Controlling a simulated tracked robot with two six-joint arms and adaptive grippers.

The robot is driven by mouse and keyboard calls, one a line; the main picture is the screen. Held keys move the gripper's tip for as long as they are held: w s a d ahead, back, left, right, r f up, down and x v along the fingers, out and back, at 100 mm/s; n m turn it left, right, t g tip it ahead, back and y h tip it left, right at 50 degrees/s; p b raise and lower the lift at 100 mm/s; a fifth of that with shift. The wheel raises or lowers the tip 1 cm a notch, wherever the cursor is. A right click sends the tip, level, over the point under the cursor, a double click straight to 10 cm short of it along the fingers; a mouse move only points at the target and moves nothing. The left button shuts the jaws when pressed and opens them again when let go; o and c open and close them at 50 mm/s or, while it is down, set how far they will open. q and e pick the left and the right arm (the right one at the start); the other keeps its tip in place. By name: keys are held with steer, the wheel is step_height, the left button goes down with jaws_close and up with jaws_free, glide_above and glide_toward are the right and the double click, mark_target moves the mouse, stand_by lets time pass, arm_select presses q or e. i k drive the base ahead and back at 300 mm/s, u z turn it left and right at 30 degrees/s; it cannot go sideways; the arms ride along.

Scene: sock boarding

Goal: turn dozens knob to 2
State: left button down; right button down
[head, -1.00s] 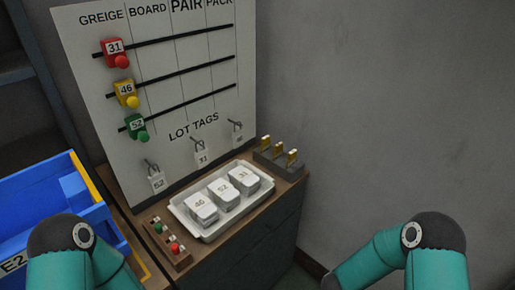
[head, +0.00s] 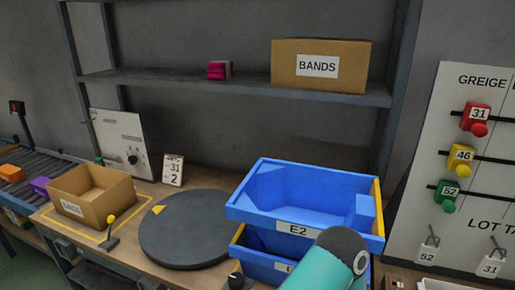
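A white panel (head: 112,128) stands at the back left of the table, with a small dark knob (head: 132,159) on its face. The marks around this knob are too small to read, so I cannot tell its setting. Another small black knob (head: 237,281) shows at the table's front edge, partly cut off by the frame. I cannot tell from lettering which one is the dozens knob. A white card (head: 173,170) reading 31 and 2 stands right of the panel. Neither gripper is in view; only a teal arm link of mine shows at the bottom.
A black round turntable (head: 187,230) lies mid-table. Left of it are a cardboard box (head: 90,196) and a yellow-topped lever (head: 110,230). Blue bins (head: 262,208) marked E2 stand right. A conveyor (head: 35,178) is at far left; a shelf (head: 180,78) holds a BANDS box (head: 320,65).

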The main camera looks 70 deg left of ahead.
mark_target(133, 159)
steer(key=u, duration=0.35)
steer(key=k, duration=1.15)
steer(key=z, duration=0.85)
steer(key=i, duration=0.1)
steer(key=u, duration=3.1)
steer(key=i, duration=0.95)
steer(key=z, duration=0.15)
steer(key=k, duration=0.6)
